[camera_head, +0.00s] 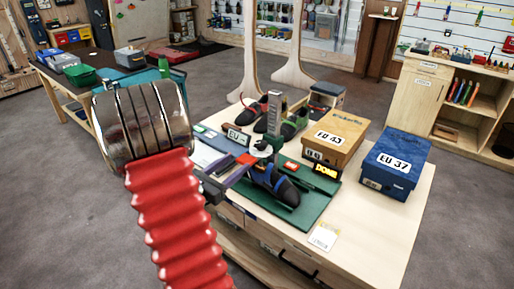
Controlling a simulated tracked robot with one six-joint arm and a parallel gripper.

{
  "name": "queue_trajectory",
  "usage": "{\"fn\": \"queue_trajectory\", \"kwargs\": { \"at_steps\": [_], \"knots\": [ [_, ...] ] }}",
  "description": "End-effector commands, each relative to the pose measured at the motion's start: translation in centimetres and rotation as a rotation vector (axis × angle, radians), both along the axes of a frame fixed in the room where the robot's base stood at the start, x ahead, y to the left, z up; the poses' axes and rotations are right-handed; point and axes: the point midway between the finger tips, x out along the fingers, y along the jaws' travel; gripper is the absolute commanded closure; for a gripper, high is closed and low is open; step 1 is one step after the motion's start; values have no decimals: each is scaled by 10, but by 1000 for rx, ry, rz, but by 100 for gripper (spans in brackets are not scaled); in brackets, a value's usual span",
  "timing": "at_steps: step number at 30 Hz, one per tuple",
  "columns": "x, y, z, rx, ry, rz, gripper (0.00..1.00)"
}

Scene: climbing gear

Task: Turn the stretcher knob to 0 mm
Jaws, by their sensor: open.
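A shoe stretcher stands on a green base mat (308,207) on the wooden bench. A black and blue shoe (276,184) lies on it, below a grey upright post (274,108). My red bellows arm and metal joint hide the bench's left side.
An orange box marked EU 43 (336,134) and a blue box marked EU 37 (395,164) stand right of the stretcher. A small dark sign (326,171) and a white card (324,237) are nearby. More shoes (295,124) stand behind. The bench's front right is clear.

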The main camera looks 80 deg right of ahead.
Motion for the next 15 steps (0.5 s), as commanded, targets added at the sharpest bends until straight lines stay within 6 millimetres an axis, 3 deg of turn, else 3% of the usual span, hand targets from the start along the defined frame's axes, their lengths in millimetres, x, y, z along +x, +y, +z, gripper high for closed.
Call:
{"fn": "queue_trajectory", "kwargs": {
  "at_steps": [15],
  "knots": [
    [-26,-61,0,0,0,-3,46]
  ]
}}
